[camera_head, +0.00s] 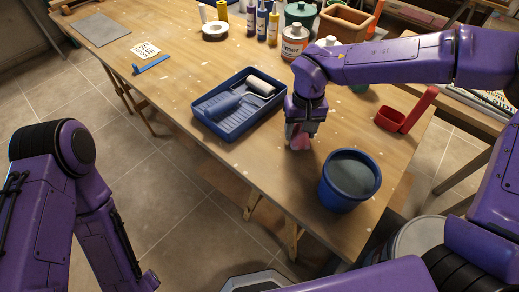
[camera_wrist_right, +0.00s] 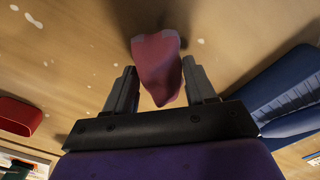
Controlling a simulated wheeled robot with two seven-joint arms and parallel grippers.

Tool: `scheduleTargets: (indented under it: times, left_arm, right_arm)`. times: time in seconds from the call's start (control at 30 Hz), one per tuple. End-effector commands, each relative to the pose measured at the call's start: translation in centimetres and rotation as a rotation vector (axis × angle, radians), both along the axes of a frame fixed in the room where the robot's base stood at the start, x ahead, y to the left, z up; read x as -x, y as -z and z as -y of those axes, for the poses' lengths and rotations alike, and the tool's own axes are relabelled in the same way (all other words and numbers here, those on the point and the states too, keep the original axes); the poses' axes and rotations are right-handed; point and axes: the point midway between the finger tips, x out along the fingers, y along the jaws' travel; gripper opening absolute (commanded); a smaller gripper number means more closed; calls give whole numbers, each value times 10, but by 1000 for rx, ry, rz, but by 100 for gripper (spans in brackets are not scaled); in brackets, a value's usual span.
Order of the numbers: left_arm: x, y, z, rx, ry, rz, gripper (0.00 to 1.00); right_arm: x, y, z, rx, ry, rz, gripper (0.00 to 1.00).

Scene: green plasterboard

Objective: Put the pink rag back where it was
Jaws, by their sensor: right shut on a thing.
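The pink rag (camera_head: 300,142) hangs below my right gripper (camera_head: 303,127) over the worktable (camera_head: 190,70), between the blue paint tray and the blue bucket. In the right wrist view the rag (camera_wrist_right: 158,62) is a bunched, tapering cloth between the two dark fingers, which are shut on it. Its far end is close to the wooden tabletop; I cannot tell whether it touches. My left arm comes in at the lower left, beside the table, and its gripper is not in view.
The blue tray (camera_head: 213,126) holds a roller (camera_head: 260,85). The blue bucket (camera_head: 349,181) stands near the front edge. A red scoop-like container (camera_head: 391,119) lies right. Bottles, cans and a tape roll (camera_head: 215,31) stand at the back.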

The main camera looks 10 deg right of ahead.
Motion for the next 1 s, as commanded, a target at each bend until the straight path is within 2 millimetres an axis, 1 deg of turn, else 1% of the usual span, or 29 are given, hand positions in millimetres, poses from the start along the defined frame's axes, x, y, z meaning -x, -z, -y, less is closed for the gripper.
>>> scheduleTargets:
  times: [0.07,0.17,0.2,0.37,0.5,0.57,0.6,0.67,0.7,0.97,1.0]
  left_arm:
    - [0,-6,0,1,0,1,60]
    - [0,-12,0,1,0,1,60]
    - [0,-15,0,1,0,1,60]
    - [0,-24,0,0,0,1,60]
    - [0,-32,0,0,0,0,60]
    - [0,-36,0,0,0,0,60]
    - [0,-38,0,0,0,0,60]
    - [0,-41,0,0,0,0,60]
    - [0,-44,0,0,0,0,60]
    - [0,-59,0,0,0,0,60]
    - [0,-61,0,0,0,0,60]
  right_arm:
    - [5,-9,-8,-3,153,1,27]
    - [14,-21,-23,-10,458,0,27]
    - [18,-26,-30,-13,592,-2,27]
    - [36,-43,-54,-18,1119,-10,27]
    - [53,-57,-72,-19,1583,-17,27]
    - [60,-64,-79,-18,1781,-21,27]
    - [66,-67,-83,-16,1915,-22,27]
    - [74,-73,-90,-14,2113,-26,27]
    - [79,-76,-94,-11,2246,-27,27]
    - [115,-99,-116,-1,3107,-22,27]
    - [121,-102,-119,-1,-3049,18,27]
